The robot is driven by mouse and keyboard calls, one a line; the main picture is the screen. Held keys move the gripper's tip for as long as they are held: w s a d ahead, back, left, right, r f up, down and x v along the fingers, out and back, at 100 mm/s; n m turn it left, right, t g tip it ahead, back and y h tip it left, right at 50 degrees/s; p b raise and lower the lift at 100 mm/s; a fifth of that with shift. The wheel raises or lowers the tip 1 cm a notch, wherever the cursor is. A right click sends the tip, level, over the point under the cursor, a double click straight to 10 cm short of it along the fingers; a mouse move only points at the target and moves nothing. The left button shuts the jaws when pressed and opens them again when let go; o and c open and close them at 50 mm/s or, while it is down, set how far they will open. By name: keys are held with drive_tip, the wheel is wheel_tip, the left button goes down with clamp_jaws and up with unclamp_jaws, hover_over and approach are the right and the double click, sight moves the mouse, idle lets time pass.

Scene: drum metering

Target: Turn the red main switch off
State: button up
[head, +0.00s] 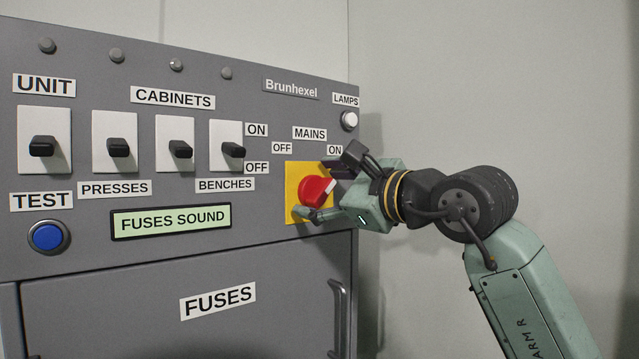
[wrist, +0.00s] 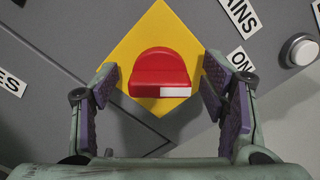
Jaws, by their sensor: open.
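The red main switch (head: 316,191) is a rotary knob on a yellow plate (head: 292,176) at the right of the grey panel. In the head view its white mark points up and right, toward the MAINS ON label (head: 335,150); the OFF label (head: 282,148) is up and left. In the wrist view the red knob (wrist: 160,72) lies between the two fingers. My gripper (wrist: 163,98) is open around it, with a gap on each side. In the head view my gripper (head: 318,190) faces the panel, one finger above and one below the knob.
Several black cabinet switches (head: 233,150) on white plates line the panel's left. A blue TEST button (head: 47,237) and a FUSES SOUND display (head: 171,221) sit below. A white LAMPS button (head: 349,120) is above my gripper. A fuse drawer handle (head: 338,318) juts out below.

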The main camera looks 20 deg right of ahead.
drive_tip(key=shift+w+a, duration=0.15)
drive_tip(key=shift+w, duration=0.2)
drive_tip(key=shift+c, duration=0.2)
drive_tip(key=c, duration=1.1)
